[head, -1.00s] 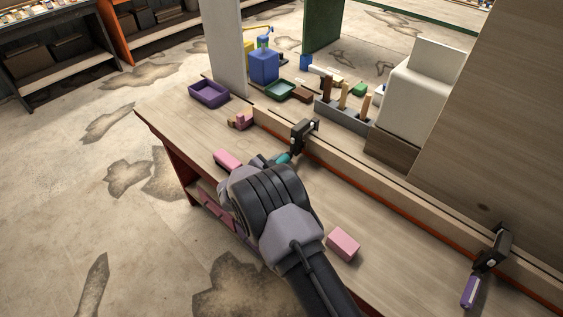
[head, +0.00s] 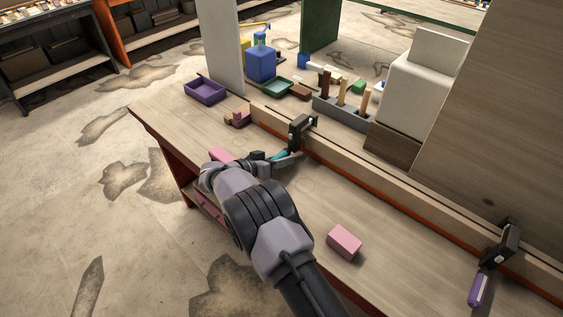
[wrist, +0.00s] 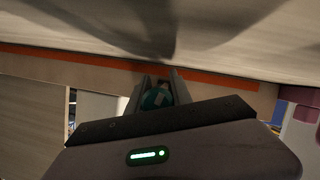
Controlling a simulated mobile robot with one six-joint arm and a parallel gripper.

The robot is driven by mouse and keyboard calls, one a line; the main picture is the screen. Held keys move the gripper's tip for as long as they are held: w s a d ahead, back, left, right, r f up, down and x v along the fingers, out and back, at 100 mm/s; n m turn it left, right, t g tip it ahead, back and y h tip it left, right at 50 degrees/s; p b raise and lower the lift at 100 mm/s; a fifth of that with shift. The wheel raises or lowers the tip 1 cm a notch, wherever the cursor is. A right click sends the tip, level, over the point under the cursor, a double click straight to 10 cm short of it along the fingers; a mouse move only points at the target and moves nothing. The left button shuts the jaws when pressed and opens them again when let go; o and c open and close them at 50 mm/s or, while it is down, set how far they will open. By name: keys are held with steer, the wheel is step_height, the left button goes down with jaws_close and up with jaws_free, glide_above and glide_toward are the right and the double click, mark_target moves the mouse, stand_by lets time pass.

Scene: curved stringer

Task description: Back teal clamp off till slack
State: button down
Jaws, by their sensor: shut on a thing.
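The teal-handled clamp (head: 300,127) sits on the long wooden stringer (head: 350,171), towards its far end. Its black body grips the stringer, and its teal handle (head: 281,154) points down and left. My gripper (head: 272,161) is at the handle, and in the wrist view it (wrist: 157,88) is shut on the teal handle (wrist: 156,98), with a finger on each side. A second clamp (head: 497,246) with a purple handle (head: 478,289) is on the stringer at the lower right. Whether the teal clamp's jaw presses the wood cannot be seen.
Pink blocks lie on the bench (head: 180,122): one by my wrist (head: 221,155), one nearer (head: 344,241). A purple tray (head: 205,91), a green tray (head: 279,88) and a grey tool holder (head: 343,111) stand beyond. Open floor lies left.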

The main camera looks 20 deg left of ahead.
stand_by(0.6)
steer(key=c, duration=1.4)
jaws_free()
steer(key=shift+c, duration=0.2)
steer(key=p+v, duration=0.4)
steer(key=v, duration=1.3)
steer(key=shift+s+a, duration=0.15)
